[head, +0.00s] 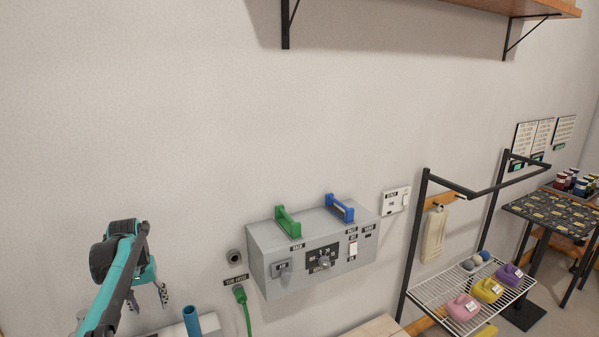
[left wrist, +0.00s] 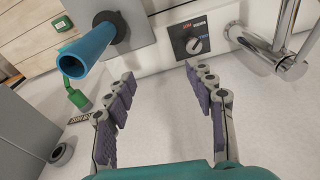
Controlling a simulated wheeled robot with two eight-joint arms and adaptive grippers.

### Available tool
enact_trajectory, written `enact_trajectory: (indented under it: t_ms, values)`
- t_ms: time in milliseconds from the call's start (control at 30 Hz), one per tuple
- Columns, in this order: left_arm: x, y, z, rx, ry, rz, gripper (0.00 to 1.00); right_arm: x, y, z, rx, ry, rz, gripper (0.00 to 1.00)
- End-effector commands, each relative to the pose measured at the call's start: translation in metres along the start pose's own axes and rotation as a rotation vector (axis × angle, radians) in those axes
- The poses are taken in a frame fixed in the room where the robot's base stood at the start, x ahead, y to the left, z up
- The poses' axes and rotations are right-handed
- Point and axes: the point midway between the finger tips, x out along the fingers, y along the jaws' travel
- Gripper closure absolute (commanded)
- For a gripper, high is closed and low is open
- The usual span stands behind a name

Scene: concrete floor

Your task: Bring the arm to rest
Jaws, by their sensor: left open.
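My left arm comes in from the lower left in the head view, and its gripper (head: 148,298) hangs in front of the white wall, left of a grey control box. In the left wrist view the two padded fingers of the left gripper (left wrist: 163,105) stand wide apart with nothing between them. Its fingertips point toward a white panel with a dark dial (left wrist: 195,45); I cannot tell whether they touch it. My right gripper shows in neither view.
The grey control box (head: 290,262) carries a green handle (head: 288,222) and a blue handle (head: 340,208). A blue tube (head: 192,321) and a green cable (head: 246,312) are near the left gripper. A chrome tap (left wrist: 285,45) is close to its right finger. A wire rack (head: 450,288) stands right.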

Motion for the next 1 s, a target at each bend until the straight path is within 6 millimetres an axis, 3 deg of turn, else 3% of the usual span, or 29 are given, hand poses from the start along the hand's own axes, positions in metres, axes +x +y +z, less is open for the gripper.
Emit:
enact_trajectory:
  t_ms: [33,200,400,567,700,833,1000]
  values:
    - [-0.011,0.018,0.018,0.027,0.027,0.003,0.45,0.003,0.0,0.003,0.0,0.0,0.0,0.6]
    - [-0.04,0.062,0.077,0.103,0.124,0.018,0.45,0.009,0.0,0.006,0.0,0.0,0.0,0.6]
    - [-0.051,0.101,0.158,0.191,0.237,0.046,0.45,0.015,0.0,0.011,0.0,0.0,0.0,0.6]
    - [-0.042,0.121,0.227,0.26,0.327,0.077,0.45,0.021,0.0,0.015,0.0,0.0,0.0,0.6]
    - [-0.022,0.131,0.281,0.314,0.399,0.107,0.45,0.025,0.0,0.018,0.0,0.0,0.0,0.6]
    - [-0.003,0.136,0.316,0.35,0.45,0.131,0.45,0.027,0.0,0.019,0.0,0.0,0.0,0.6]
    - [0.011,0.138,0.337,0.372,0.483,0.148,0.45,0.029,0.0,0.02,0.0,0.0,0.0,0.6]
